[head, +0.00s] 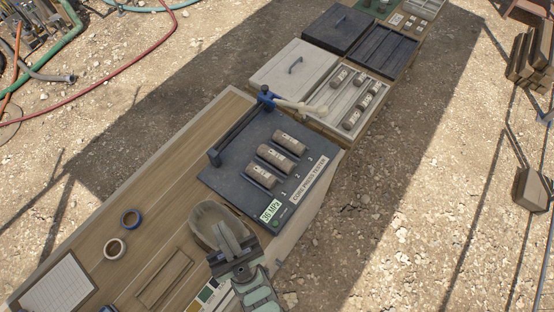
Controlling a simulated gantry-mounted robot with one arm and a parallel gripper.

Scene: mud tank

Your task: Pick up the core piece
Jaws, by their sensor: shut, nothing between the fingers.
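Several grey-brown cylindrical core pieces with small labels are in view. Three lie side by side on the dark core tester at the middle: an upper core piece (290,141), a middle core piece (274,158) and a lower core piece (261,177). Others lie in the slotted core tray (366,116) at the upper right, such as one core piece (351,119). My gripper (229,232) is at the bottom middle, shut and empty. It is over or beside a brown bowl (203,219), apart from the core pieces; its height is hard to judge.
The dark tester (232,148) has a raised bar at its left and a green display. A pale lid (287,70) is beside the tray.

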